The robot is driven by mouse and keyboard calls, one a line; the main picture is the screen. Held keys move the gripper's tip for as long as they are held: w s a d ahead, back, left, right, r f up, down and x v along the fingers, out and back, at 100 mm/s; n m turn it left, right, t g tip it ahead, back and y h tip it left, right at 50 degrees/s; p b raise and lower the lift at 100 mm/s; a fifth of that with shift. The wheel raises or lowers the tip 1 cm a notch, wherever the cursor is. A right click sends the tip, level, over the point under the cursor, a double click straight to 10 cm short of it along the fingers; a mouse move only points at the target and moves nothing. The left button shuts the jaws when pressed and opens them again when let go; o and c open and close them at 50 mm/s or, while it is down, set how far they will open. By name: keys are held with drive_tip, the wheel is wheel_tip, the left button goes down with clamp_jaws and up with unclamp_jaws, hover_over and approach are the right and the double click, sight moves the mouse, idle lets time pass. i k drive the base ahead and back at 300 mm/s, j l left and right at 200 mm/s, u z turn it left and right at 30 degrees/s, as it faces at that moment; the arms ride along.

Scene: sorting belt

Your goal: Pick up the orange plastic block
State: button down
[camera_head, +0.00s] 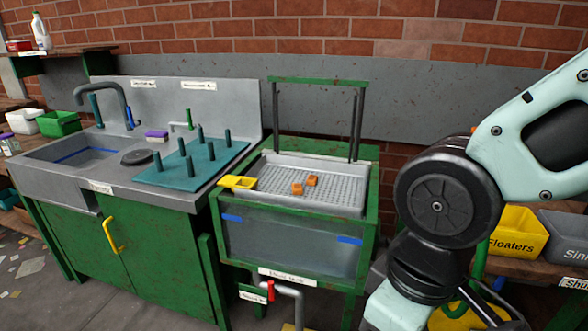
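Two small orange blocks lie close together in a grey perforated tray at the middle of the head view. One orange block (312,180) is slightly farther back and to the right. I cannot tell which one is plastic. The perforated tray (350,210) sits in the top of a green-framed tank. My arm fills the right side of the view, right of the tank. My gripper is out of the picture.
A yellow scoop-like container (237,183) sits on the tank's left rim. A green upright frame (318,81) rises behind the tray. A sink counter with a pegged drying mat (190,177) stands left. A yellow "Floaters" bin (517,235) and a grey bin (566,238) stand right.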

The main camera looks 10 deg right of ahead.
sight(296, 189)
drive_tip(key=i+j+z, duration=0.1)
drive_tip(key=i+z, duration=0.15)
drive_tip(key=i, duration=0.7)
